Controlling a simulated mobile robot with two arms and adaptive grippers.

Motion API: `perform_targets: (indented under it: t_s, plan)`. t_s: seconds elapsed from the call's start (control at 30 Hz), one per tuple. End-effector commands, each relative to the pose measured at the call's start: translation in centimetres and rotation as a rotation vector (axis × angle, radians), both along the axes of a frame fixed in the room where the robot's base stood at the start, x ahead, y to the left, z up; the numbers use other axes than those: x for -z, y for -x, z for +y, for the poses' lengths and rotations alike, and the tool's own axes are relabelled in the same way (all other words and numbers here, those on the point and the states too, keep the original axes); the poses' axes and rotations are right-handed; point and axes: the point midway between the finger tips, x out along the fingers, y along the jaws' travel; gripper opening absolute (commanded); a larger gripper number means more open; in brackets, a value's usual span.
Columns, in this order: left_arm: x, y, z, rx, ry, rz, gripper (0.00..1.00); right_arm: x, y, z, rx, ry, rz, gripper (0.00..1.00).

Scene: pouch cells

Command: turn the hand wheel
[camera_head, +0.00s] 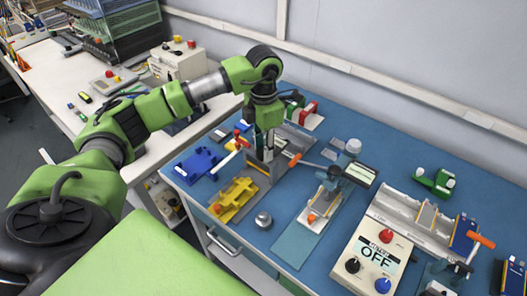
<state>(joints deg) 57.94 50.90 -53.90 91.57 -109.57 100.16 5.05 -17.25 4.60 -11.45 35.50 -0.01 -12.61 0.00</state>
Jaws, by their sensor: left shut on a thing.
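My left gripper (267,137) reaches down from above onto a grey upright fixture (262,170) near the middle of the blue bench. Its fingers are shut on a part at the top of this fixture, which I take to be the hand wheel. The fingers hide most of that part, so its rim and angle cannot be made out. A lever with a red end (217,171) sticks out left of the fixture. An orange handle (295,160) on a rod is just right of it. My right gripper is not in view.
A yellow fixture (234,199) and a blue one (198,164) lie left of the gripper. A press on a teal base (298,243) stands to the right. A control box reading OFF (372,260) is at the front right. A round metal piece (263,220) lies in front.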

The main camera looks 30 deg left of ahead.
Motion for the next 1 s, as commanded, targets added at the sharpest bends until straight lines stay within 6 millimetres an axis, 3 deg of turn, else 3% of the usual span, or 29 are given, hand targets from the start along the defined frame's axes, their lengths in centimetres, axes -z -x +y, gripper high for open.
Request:
perform_targets:
  t_s: [0.3,1.0]
  plan:
    - [0.2,-0.1,0.0,0.299,0.000,-0.005,0.07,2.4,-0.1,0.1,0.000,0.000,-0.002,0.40]
    - [0.1,-0.1,0.0,0.964,0.000,-0.004,0.07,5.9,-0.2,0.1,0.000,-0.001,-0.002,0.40]
